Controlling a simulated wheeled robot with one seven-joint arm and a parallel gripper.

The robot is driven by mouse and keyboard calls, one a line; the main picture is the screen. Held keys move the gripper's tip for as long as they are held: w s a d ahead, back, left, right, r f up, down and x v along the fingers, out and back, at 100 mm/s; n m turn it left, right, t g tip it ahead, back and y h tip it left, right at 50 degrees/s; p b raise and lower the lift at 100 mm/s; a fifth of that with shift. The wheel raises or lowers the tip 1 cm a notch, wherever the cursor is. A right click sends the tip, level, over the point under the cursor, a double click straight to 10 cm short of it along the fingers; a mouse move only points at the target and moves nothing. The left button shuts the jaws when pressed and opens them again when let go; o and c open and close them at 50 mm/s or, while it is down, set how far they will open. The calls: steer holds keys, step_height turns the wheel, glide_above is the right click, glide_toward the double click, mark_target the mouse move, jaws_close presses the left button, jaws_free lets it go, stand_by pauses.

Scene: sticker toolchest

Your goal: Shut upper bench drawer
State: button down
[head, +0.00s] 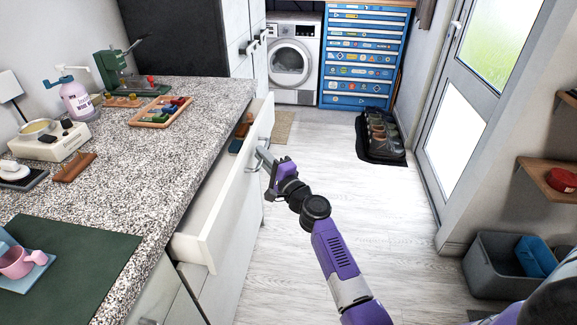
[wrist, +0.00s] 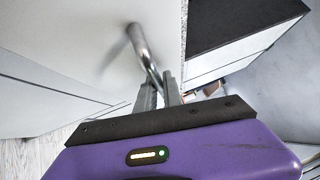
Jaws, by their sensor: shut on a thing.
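The upper bench drawer (head: 226,200) is a white drawer under the speckled worktop. It stands pulled out, with a gap at its top showing some brown and blue things inside. Its metal bar handle (wrist: 143,50) is on the front face. My gripper (head: 263,158) is at the handle, reaching in from the right. In the wrist view my two grey fingers (wrist: 160,93) are closed around one end of the handle. The far part of the drawer's inside is hidden by its front panel and the worktop.
A boot tray (head: 372,150) and a grey bin (head: 490,265) stand on the floor. The floor right of the drawer is clear.

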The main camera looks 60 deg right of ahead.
mark_target(249, 171)
steer(key=w+a, duration=0.1)
steer(key=w, duration=0.1)
steer(key=w+a+b, duration=0.1)
steer(key=w, duration=0.2)
steer(key=w+a+f, duration=0.1)
steer(key=w, duration=0.1)
steer(key=shift+w+a+b, duration=0.2)
steer(key=shift+w+b, duration=0.15)
steer(key=shift+b, duration=0.05)
steer(key=c, duration=1.6)
jaws_free()
steer(key=shift+o, duration=0.5)
steer(key=shift+d+r, duration=0.1)
steer(key=shift+r, duration=0.15)
steer(key=shift+v, duration=3.9)
